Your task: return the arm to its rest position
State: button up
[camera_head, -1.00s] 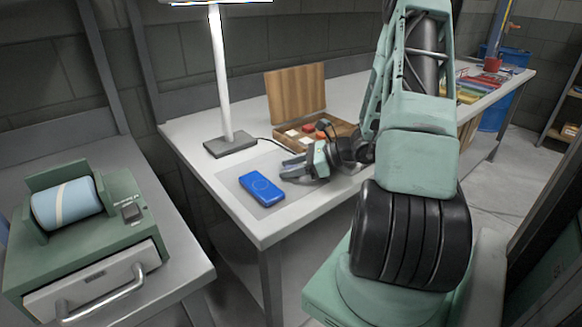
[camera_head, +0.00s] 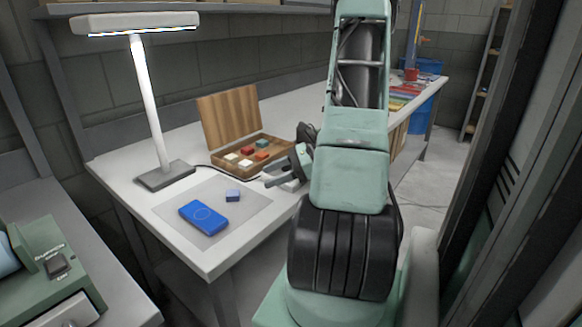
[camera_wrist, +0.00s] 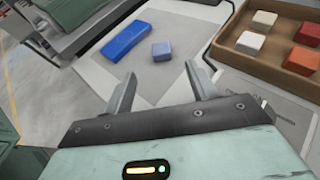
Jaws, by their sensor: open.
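My gripper (camera_head: 279,176) is over the right part of the near table, between the grey mat and my arm. In the wrist view my gripper (camera_wrist: 158,88) has its two fingers spread apart with nothing between them. A small blue-violet block (camera_head: 233,196) lies on the grey mat (camera_head: 176,197), beyond the fingertips in the wrist view (camera_wrist: 161,51). A flat blue case (camera_head: 203,217) lies on the mat beside the block, apart from it. My arm's lower links stand upright in the right half of the head view.
An open wooden box (camera_head: 236,170) with several coloured blocks stands behind my gripper. A lamp (camera_head: 166,176) stands at the table's left. A green machine (camera_head: 50,270) is on a separate bench at lower left. Colourful items (camera_head: 405,92) lie at the table's far end.

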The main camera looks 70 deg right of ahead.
jog(key=v, duration=0.5)
jog(key=shift+s, duration=0.1)
jog(key=w+a+r+n+g+y+p, duration=0.1)
jog(key=w+a+n+g, duration=0.3)
jog(key=a, duration=0.4)
jog(key=w+a+r+n+g, duration=0.1)
jog(key=w+a+n+g, duration=0.15)
jog(key=a+n, duration=0.45)
jog(key=w+a+r+n+g+y+p, duration=0.1)
jog(key=w+a+r+n+g, duration=0.25)
jog(key=a, duration=0.55)
jog(key=s+a+r+n+h+p, duration=0.1)
jog(key=s+a+n+h, duration=0.1)
jog(key=s+a+n, duration=0.2)
jog(key=s+a+n+g+h, duration=0.1)
jog(key=s+a+n+h, duration=0.2)
jog(key=a+n, duration=0.8)
jog(key=s+a+r+n+h+p, duration=0.1)
jog(key=s+a+n+h, duration=0.2)
jog(key=s+a+n, duration=0.3)
jog(key=shift+a+r+n+p, duration=0.35)
jog(key=shift+a+n, duration=0.6)
jog(key=shift+a, duration=1.05)
jog(key=shift+s, duration=0.15)
